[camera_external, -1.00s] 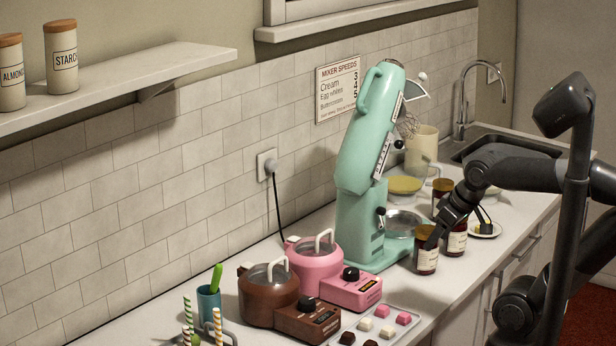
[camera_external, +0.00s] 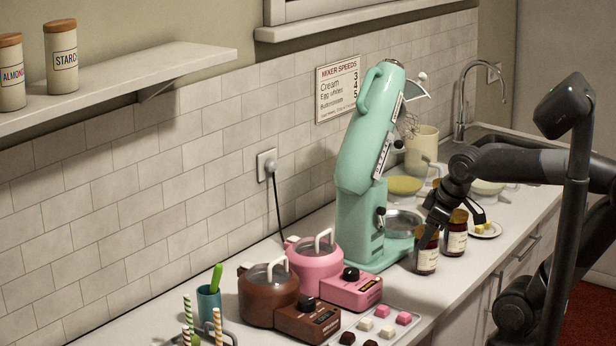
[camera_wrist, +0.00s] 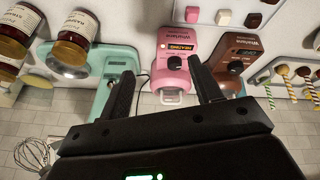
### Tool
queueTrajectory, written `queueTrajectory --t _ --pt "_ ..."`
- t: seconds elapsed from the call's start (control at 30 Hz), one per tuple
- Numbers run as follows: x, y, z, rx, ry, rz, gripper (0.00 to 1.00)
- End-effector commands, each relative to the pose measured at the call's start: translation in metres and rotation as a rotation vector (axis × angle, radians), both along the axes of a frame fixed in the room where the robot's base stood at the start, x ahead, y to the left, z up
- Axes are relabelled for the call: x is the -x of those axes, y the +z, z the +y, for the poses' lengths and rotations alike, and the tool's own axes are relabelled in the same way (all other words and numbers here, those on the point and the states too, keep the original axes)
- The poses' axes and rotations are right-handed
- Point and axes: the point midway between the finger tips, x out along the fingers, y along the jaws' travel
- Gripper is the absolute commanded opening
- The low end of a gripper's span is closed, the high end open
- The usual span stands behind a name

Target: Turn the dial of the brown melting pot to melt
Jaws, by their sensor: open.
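The brown melting pot (camera_external: 262,303) stands on the counter, left of the pink pot, with a clear lid. Its black dial (camera_external: 307,303) is on the front box. In the wrist view the brown pot (camera_wrist: 233,45) and its dial (camera_wrist: 236,67) show beyond the right finger, which partly hides the pot's body. I cannot read the dial's setting. My gripper (camera_external: 452,226) is open and empty by the jars, well to the right of the brown pot. In the wrist view, my gripper's (camera_wrist: 160,68) two fingers are apart, and nothing is between them.
The pink melting pot (camera_external: 345,292) stands between the brown pot and the green stand mixer (camera_external: 357,220). Brown-lidded jars (camera_external: 427,262) stand close to my gripper. A tray (camera_external: 412,322) of coloured cubes lies in front of the pots. A cup and striped sticks stand at left.

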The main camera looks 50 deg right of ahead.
Motion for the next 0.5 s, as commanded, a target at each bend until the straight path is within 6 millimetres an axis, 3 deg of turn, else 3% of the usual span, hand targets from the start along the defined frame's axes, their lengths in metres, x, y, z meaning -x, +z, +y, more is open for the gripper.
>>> queueTrajectory --t 0.2,0.5 --pt "-0.046 0.008 0.036 0.238 0.499 0.112 0.58" --pt "-0.105 0.003 0.097 0.455 1.242 0.233 0.58"
